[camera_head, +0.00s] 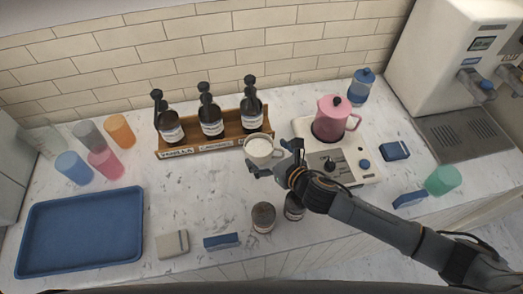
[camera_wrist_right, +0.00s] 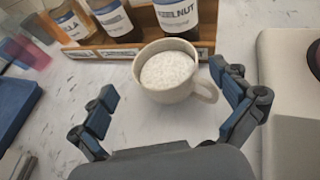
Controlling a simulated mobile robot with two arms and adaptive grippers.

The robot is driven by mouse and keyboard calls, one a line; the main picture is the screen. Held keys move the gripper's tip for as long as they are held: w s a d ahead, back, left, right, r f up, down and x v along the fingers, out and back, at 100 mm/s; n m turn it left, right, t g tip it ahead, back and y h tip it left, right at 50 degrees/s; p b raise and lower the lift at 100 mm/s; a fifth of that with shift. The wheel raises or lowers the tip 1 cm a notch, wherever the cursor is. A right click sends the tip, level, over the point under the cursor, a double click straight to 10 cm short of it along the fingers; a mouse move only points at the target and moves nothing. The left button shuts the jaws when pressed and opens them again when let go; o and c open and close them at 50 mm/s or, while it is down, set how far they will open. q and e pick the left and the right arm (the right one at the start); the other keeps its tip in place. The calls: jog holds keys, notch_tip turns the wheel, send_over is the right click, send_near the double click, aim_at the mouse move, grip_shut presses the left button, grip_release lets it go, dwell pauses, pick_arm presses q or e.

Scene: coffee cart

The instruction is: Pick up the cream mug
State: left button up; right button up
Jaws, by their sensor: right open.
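The cream mug (camera_head: 259,150) stands upright on the counter, just in front of the bottle rack. In the right wrist view the mug (camera_wrist_right: 168,80) shows a pale, speckled white inside, and its handle points right. My right gripper (camera_head: 270,165) is at the mug in the head view. In the wrist view the right gripper's (camera_wrist_right: 168,98) blue fingers are spread apart, one on each side of the mug. The right finger is close to the handle; I cannot tell if it touches. My left gripper is not in view.
A wooden rack (camera_head: 189,152) of syrup bottles stands behind the mug. A pink kettle (camera_head: 334,115) sits on a white heater (camera_head: 345,176) to the right. A dark jar (camera_head: 263,216) stands in front. A blue tray (camera_head: 80,268) lies at left; the counter between is mostly clear.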

aim_at(252, 139)
jog(key=p+x, duration=0.1)
jog(key=x, duration=0.4)
jog(key=shift+w+d, duration=0.15)
jog(key=c, duration=1.3)
jog(key=shift+r, duration=0.1)
jog(key=shift+c, duration=0.9)
